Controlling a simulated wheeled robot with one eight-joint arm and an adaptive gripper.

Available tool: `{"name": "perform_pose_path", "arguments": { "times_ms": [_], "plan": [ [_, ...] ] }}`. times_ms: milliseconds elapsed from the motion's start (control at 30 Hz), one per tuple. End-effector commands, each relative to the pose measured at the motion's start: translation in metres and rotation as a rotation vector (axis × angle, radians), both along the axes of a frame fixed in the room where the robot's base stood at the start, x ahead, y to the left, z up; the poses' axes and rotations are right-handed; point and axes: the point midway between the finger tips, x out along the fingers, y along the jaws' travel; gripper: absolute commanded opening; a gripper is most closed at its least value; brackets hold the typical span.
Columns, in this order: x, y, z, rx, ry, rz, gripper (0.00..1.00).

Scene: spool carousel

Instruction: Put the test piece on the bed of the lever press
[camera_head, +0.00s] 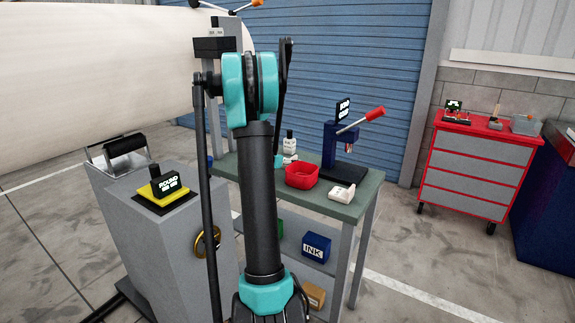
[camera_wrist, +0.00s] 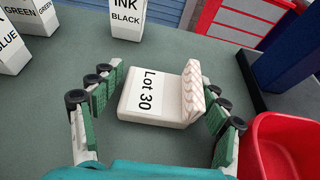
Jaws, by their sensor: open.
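A white block labelled "Lot 30" (camera_wrist: 152,95), with a ridged, braided end, lies on the green-grey bench; it looks like the test piece. It shows small and partly hidden in the head view (camera_head: 290,159). My gripper (camera_wrist: 155,112) is open, with its fingers on either side of the block, apart from it. In the head view my arm hides most of the gripper. The lever press (camera_head: 345,140) is dark blue with a red-tipped lever and stands at the back of the bench. Part of its base shows in the wrist view (camera_wrist: 290,60).
A red bin (camera_head: 302,176) stands between the block and the bench front; it is close on the right in the wrist view (camera_wrist: 285,145). A black ink bottle (camera_wrist: 127,20) stands just beyond the block. Another white piece (camera_head: 342,194) lies near the bench's right edge.

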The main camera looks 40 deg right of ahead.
Motion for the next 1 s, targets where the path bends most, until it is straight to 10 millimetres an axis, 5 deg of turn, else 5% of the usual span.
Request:
{"name": "perform_pose_path", "arguments": {
  "times_ms": [267,667,1000],
  "plan": [
    [0.0011,-0.0023,-0.0012,0.000,0.001,0.000,0.75],
    [0.0011,-0.0021,-0.0010,0.000,0.001,0.000,0.29],
    [0.0009,-0.0020,0.0062,0.000,0.001,0.000,0.29]
  ]
}}
